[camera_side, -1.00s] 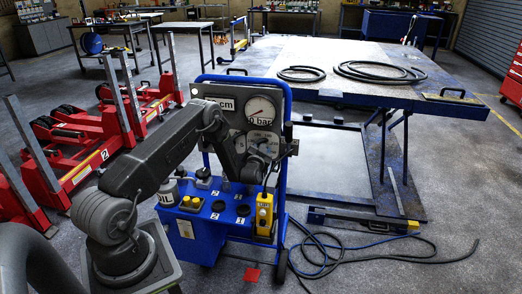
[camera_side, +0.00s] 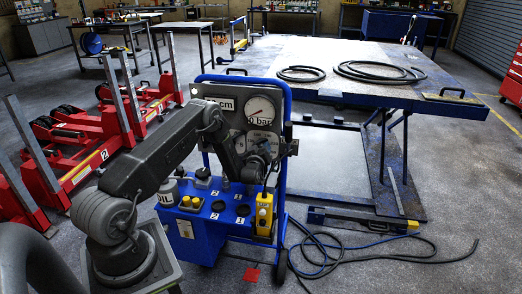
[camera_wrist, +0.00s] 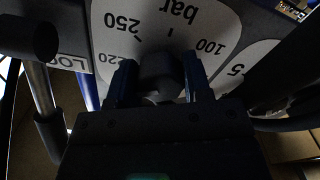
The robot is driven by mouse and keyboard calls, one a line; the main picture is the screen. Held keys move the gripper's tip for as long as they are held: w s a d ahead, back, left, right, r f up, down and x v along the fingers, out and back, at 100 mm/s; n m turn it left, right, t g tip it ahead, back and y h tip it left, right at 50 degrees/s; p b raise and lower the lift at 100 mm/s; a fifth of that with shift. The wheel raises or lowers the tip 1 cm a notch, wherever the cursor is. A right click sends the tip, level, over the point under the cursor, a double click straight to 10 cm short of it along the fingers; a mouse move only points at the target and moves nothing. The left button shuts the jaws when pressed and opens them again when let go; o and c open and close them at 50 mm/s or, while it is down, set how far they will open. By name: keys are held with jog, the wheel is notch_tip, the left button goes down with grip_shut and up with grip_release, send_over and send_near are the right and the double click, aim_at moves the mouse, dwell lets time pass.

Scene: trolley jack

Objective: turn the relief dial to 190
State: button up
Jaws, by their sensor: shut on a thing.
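The relief dial's white scale plate (camera_wrist: 215,22) shows in the wrist view with the marks 250, 220, 100 and "bar", seen upside down and tilted. A dark round knob (camera_wrist: 158,68) stands in its middle. My gripper (camera_wrist: 160,80) is shut on this knob, one finger on each side. The knob's pointer and the part of the scale under my gripper are hidden. In the side view my gripper (camera_side: 262,150) is at the lower right of the grey panel, and the knob is hard to make out there.
A pressure gauge (camera_side: 261,108) reading "0 bar" sits above my gripper on the panel. Below is a blue tank (camera_side: 205,240) with caps and a yellow pendant (camera_side: 264,214). Hoses (camera_side: 330,255) lie on the floor at right.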

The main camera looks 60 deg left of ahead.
jog(key=n, duration=0.6)
jog(key=shift+n, duration=0.3)
dwell(0.4)
jog(key=o, duration=0.9)
jog(key=s+d+r, duration=0.1)
jog(key=r, duration=0.1)
jog(key=s+d+r, duration=0.1)
jog(key=r, duration=0.1)
jog(key=s+d+r, duration=0.1)
jog(key=r, duration=0.2)
jog(key=shift+s+d, duration=0.25)
jog(key=shift+d, duration=0.05)
